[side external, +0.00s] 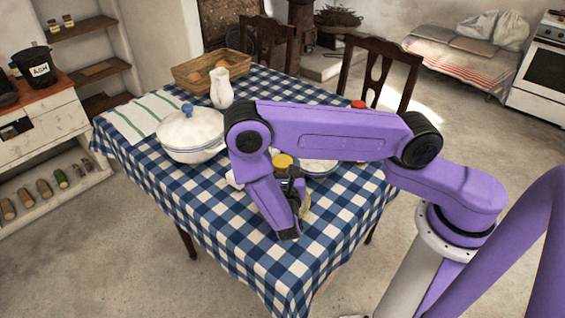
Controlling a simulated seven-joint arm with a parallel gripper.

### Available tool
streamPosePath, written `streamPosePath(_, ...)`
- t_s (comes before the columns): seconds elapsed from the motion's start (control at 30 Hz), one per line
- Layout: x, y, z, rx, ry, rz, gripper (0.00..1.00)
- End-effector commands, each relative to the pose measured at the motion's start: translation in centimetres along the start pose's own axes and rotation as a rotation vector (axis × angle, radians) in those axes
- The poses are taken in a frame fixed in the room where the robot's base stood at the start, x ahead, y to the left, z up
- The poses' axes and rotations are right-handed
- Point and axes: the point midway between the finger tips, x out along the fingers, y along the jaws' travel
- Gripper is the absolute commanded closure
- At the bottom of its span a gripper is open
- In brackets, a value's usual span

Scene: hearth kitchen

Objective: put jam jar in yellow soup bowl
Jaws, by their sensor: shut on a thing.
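My gripper (290,233) is low over the front middle of the checked table, largely hidden by my own purple wrist. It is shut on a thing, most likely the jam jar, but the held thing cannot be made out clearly. A round yellow lid or top (283,160) shows just above the dark parts of my wrist; whether it belongs to the jam jar is unclear. A thin pale-yellow edge (306,208) shows right of my gripper and may be the yellow soup bowl, mostly hidden.
A white lidded tureen (190,137) stands left of my arm. A white bowl with a blue rim (320,168) is partly under my arm. A white pitcher (221,90), a wicker basket (190,77) and a striped towel (140,117) lie farther back. The table's front corner is clear.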

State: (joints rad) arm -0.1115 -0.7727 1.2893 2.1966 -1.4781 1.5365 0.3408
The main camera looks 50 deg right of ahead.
Motion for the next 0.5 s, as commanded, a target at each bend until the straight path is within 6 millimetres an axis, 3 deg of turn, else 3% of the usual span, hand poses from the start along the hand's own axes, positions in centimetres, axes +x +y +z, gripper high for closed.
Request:
streamPosePath(0.03, 0.0, 0.01, 0.02, 0.001, 0.0, 0.0, 0.36)
streamPosePath(0.1, 0.0, 0.01, 0.02, 0.0, 0.0, 0.0, 0.14)
streamPosePath(0.5, 0.0, 0.03, 0.42, 0.001, 0.0, 0.0, 0.14)
